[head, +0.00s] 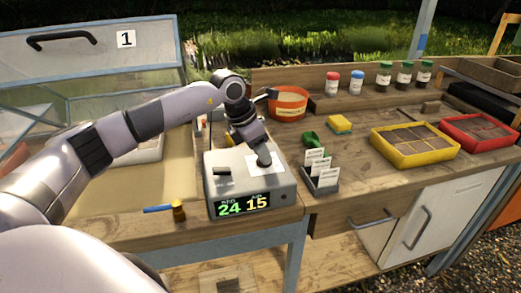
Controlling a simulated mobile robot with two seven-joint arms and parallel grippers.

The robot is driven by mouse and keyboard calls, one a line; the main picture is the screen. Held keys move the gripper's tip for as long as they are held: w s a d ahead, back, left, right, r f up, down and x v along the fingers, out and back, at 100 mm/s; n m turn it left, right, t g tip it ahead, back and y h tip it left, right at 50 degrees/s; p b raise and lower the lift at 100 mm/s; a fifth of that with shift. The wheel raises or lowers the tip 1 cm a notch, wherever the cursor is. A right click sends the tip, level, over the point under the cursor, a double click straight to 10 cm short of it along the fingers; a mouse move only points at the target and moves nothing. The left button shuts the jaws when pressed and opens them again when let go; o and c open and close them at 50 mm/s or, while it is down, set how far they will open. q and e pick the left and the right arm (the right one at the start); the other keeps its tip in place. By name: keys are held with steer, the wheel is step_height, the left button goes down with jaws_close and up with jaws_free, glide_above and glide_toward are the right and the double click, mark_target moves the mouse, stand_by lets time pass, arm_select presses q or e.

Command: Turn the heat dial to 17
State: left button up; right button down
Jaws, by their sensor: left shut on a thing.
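A grey control box (228,196) stands on the wooden bench with its display (244,205) facing me. The display reads 24 in green at left and 15 in yellow at right; the small labels above are too small to read. My left gripper (264,158) points down onto a white patch on the right of the box's top. It is shut on the heat dial there, which the fingers mostly hide. A black raised part (222,171) sits at the left of the box's top. My right gripper is not in view.
A small amber bottle (179,211) and a blue item (158,209) lie left of the box. A rack of white cards (320,175) stands close at right. An orange pot (288,104) is behind, and yellow (412,145) and red (478,133) trays are further right.

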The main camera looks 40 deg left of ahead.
arm_select(q)
steer(key=shift+n, duration=0.3)
steer(key=n, duration=0.1)
steer(key=n+y, duration=0.1)
steer(key=n, duration=0.1)
steer(key=shift+d+n+t+b, duration=0.2)
steer(key=shift+n+t+b, duration=0.1)
steer(key=shift+t+b, duration=0.1)
steer(key=n+y, duration=0.1)
steer(key=n, duration=0.1)
steer(key=n+y+b, duration=0.1)
steer(key=n, duration=0.1)
steer(key=shift+d+n, duration=0.2)
steer(key=shift+n, duration=0.1)
steer(key=n+y, duration=0.1)
steer(key=n, duration=0.1)
steer(key=n+b, duration=0.1)
steer(key=n, duration=0.1)
steer(key=shift+d+g+y, duration=0.15)
steer(key=shift+g+y, duration=0.25)
steer(key=shift+w+r+n+g+y+b, duration=0.1)
steer(key=shift+n+g+y+b, duration=0.15)
steer(key=shift+n, duration=0.8)
steer(key=shift+w+n+g+y+b, duration=0.15)
steer(key=shift+n+g+y, duration=0.15)
steer(key=shift+n, duration=0.75)
steer(key=shift+s, duration=0.1)
steer(key=o, duration=1.1)
steer(key=shift+c, duration=0.2)
